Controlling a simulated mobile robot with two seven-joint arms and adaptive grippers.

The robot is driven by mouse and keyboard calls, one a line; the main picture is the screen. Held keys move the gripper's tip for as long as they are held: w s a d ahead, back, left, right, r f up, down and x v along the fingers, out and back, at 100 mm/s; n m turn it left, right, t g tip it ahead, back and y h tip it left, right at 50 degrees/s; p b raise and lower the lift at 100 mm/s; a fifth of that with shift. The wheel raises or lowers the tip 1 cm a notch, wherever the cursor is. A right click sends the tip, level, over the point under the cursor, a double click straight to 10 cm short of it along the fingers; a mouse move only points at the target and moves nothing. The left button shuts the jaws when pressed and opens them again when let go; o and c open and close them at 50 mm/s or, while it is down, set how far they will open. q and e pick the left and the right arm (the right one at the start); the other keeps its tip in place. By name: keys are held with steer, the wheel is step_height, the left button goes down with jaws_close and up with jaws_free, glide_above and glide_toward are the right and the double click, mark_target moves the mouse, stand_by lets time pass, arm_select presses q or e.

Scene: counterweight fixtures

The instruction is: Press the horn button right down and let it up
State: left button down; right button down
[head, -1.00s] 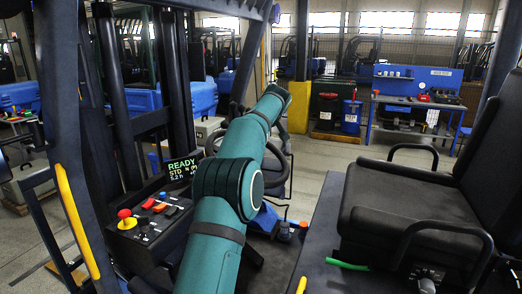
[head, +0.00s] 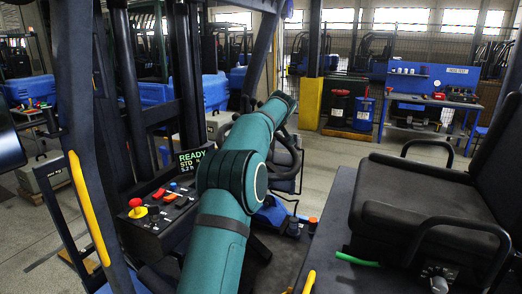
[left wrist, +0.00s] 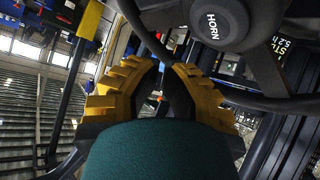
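The round dark horn button (left wrist: 212,25), marked HORN, sits on the hub of the black steering wheel (left wrist: 259,101) at the top of the left wrist view. It stands up and is not touched by my fingers. My left gripper (left wrist: 163,66) has yellow stepped fingers with dark pads; their tips come together with nothing seen between them. The tips are below and left of the button in that view, near the wheel rim. In the head view my green arm covers part of the steering wheel (head: 293,160), and the button and gripper are hidden. My right gripper is not in view.
A console with a red mushroom button on a yellow base (head: 137,208) and a READY display (head: 193,160) stands left of my arm. The black seat (head: 420,200) is at right, mast posts at left. A blue workbench (head: 428,95) stands far behind.

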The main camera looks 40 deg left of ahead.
arm_select(q)
steer(key=shift+s+a+f+b, duration=0.1)
steer(key=shift+a+f+b, duration=0.2)
steer(key=shift+f, duration=0.3)
steer(key=shift+s+a+f+b, duration=0.15)
steer(key=shift+f+b, duration=0.15)
steer(key=shift+f, duration=0.25)
steer(key=shift+w+a+f+b, duration=0.1)
steer(key=shift+a+f+b, duration=0.2)
steer(key=shift+f, duration=0.3)
steer(key=c, duration=1.7)
jaws_free()
jaws_close()
steer(key=shift+a+f, duration=0.1)
steer(key=shift+f, duration=0.25)
